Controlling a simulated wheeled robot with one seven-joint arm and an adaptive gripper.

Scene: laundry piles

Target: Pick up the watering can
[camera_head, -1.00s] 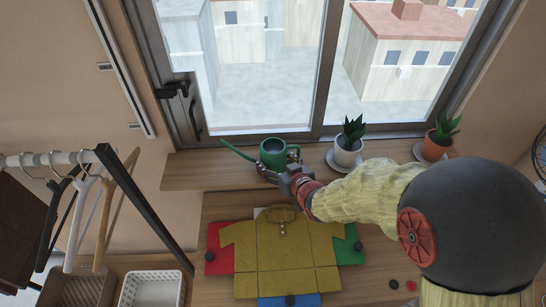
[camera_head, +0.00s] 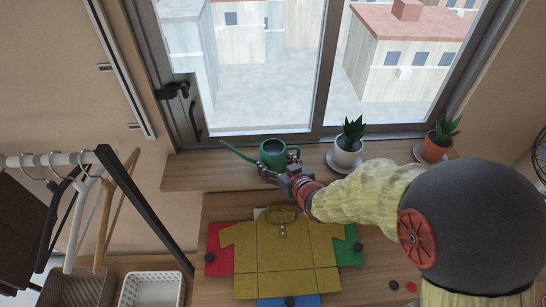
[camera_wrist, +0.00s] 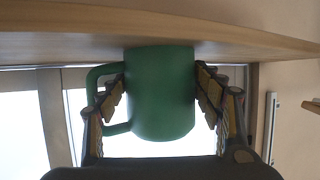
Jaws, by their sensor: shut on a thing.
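The green watering can (camera_head: 272,152) is at the wooden window sill, its long spout pointing left. My gripper (camera_head: 279,168) reaches it from the front right. In the wrist view the can (camera_wrist: 162,95) fills the space between the two fingers of my gripper (camera_wrist: 161,100), which are shut on its sides. The handle shows as a loop on the left, beside the left finger. The wrist picture appears upside down, with the sill at the top. I cannot tell whether the can's base touches the sill.
A white pot (camera_head: 347,152) with a plant stands on the sill right of the can, and a terracotta pot (camera_head: 437,147) farther right. A folded yellow shirt (camera_head: 280,250) lies on the table below. The sill (camera_head: 205,172) is clear to the left. The window (camera_head: 265,90) is behind.

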